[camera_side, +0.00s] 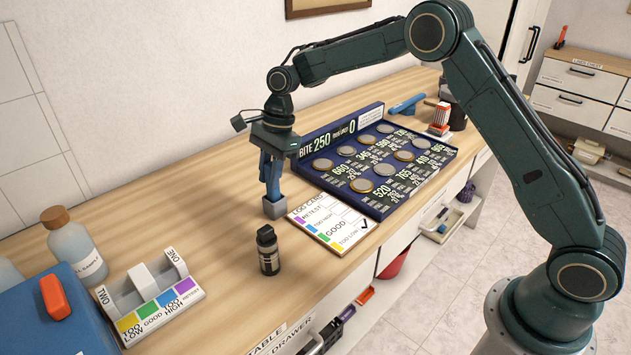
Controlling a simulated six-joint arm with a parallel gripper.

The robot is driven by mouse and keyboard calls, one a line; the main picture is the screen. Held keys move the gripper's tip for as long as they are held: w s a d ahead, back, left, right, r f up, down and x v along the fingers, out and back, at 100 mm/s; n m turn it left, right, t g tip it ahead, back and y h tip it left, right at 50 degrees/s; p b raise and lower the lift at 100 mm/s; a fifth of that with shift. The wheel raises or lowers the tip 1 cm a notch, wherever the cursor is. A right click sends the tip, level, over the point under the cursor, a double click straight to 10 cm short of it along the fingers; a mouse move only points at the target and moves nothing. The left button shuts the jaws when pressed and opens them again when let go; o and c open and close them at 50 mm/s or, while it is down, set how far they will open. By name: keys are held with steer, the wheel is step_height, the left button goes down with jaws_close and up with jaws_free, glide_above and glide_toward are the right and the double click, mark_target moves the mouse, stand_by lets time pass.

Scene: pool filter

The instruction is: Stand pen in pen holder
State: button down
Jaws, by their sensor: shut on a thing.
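My gripper (271,188) points straight down over the middle of the wooden bench. It is shut on a small grey block (275,208), beside the left edge of the log card. The block is at or just above the bench top; I cannot tell which. I cannot make out a pen for certain. A dark cup-like container (457,117) stands at the far right end of the bench, partly hidden behind a red and white item; it may be the pen holder. A long blue object (406,105) lies near it, behind the board.
A dark blue board with several round discs (372,168) fills the bench's right half. The white log card (335,222) lies before it. A small black bottle (268,250) stands in front of my gripper. A colour-labelled rack (160,302), bottle (76,246) and blue case (55,325) stand left.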

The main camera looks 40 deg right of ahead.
steer(key=shift+f, duration=0.25)
stand_by(0.3)
steer(key=c, duration=0.7)
jaws_free()
steer(key=shift+o, duration=0.2)
steer(key=shift+r, duration=0.15)
steer(key=shift+r, duration=4.4)
